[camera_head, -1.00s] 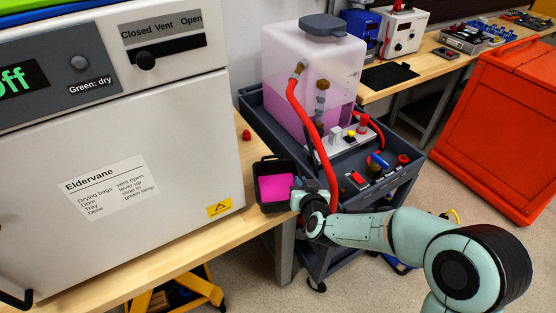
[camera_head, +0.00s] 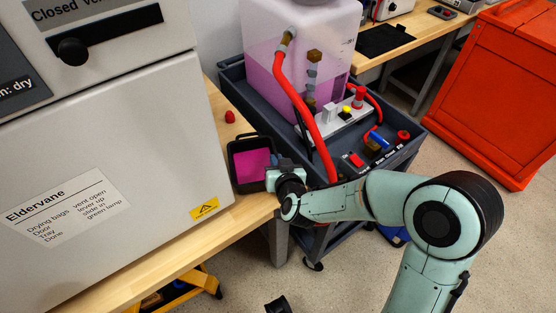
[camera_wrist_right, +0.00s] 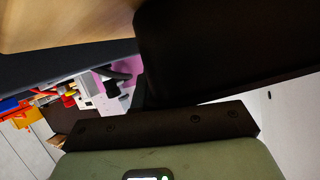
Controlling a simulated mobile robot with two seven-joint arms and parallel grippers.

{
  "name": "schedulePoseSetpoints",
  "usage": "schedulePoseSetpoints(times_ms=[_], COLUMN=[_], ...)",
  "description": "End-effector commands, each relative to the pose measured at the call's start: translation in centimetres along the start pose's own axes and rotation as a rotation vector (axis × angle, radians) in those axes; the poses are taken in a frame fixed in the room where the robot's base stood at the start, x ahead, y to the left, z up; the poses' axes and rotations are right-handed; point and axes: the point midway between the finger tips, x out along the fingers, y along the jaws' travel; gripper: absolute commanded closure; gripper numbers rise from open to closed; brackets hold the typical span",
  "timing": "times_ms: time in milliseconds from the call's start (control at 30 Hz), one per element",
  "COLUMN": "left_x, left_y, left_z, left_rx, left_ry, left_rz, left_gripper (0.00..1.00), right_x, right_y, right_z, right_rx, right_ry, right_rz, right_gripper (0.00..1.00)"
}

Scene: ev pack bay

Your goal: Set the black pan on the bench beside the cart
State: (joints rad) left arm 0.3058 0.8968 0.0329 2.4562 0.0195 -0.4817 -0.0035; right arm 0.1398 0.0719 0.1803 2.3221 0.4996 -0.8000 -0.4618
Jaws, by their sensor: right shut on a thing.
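The black pan (camera_head: 232,168) is at the right end of the wooden bench (camera_head: 222,240), close beside the grey cart. It looks level and holds flat pink liquid. My right gripper (camera_head: 276,176) is shut on the pan's right side. The pan also shows as a large dark shape in the right wrist view (camera_wrist_right: 220,45). Whether the pan's underside touches the bench cannot be told. The grey cart (camera_head: 315,237) stands just right of the bench. My left gripper is not in view.
A large white Eldervane cabinet (camera_head: 130,150) fills the left of the bench. A small red knob (camera_head: 230,116) lies behind the pan. On the cart are a tank of pink liquid (camera_head: 290,75) and a red hose (camera_head: 300,105). An orange crate (camera_head: 490,100) stands right.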

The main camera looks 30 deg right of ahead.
Motion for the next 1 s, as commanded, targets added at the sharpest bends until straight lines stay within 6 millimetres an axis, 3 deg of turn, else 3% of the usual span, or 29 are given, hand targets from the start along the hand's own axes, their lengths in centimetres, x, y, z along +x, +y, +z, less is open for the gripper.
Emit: schedulePoseSetpoints(times_ms=[400,500,867,1000], left_x=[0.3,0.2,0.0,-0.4], left_y=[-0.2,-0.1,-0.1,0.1], left_z=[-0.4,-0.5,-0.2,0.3], left_rx=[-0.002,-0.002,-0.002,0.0], left_ry=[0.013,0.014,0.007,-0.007], left_rz=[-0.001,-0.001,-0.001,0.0], left_gripper=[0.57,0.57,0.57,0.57], right_x=[0.1,0.0,-0.1,-1.7], right_y=[-0.1,0.0,-0.1,-0.1], right_z=[0.1,0.2,0.0,-0.2], right_rx=[0.002,0.001,0.001,0.001], right_ry=[0.005,0.002,0.002,0.004], right_rz=[-0.001,0.0,0.0,-0.001], right_gripper=[1.0,0.66,0.66,0.66])
